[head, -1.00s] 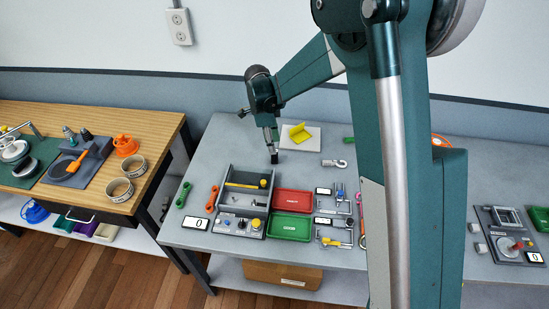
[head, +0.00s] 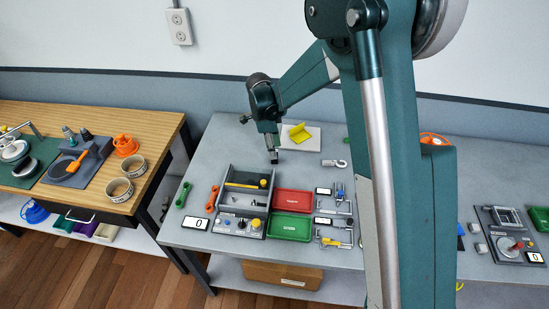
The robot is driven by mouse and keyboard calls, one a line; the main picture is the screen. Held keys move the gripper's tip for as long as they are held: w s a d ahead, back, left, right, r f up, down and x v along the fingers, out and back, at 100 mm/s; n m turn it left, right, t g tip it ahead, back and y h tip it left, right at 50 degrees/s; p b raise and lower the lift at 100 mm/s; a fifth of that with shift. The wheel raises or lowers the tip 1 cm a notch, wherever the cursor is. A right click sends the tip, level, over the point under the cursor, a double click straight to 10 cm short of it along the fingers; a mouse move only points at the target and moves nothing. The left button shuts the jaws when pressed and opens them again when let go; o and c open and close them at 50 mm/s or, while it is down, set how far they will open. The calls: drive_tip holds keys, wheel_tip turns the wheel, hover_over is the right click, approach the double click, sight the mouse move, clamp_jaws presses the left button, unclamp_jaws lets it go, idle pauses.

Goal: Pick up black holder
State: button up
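My gripper (head: 273,157) points down over the grey table, behind the grey tray and left of the metal hook. A small dark piece shows at its lower end. I cannot tell whether this is the fingertips or a black holder between them. The fingers are too small to show as open or shut. I make out no other thing that is clearly a black holder; my arm covers part of the table on the right.
A grey tray (head: 245,204) stands in front of my gripper. A white board (head: 312,141) with a yellow piece (head: 299,133) lies behind it. A metal hook (head: 334,163) is to the right. Red (head: 292,199) and green (head: 289,230) trays sit nearer the front.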

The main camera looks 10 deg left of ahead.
drive_tip(key=shift+w+d+f, duration=0.1)
drive_tip(key=shift+d+f, duration=0.05)
drive_tip(key=shift+f, duration=1.05)
drive_tip(key=shift+w+d+f, duration=0.1)
drive_tip(key=shift+d+f, duration=0.05)
drive_tip(key=shift+f, duration=1.05)
drive_tip(key=c, duration=1)
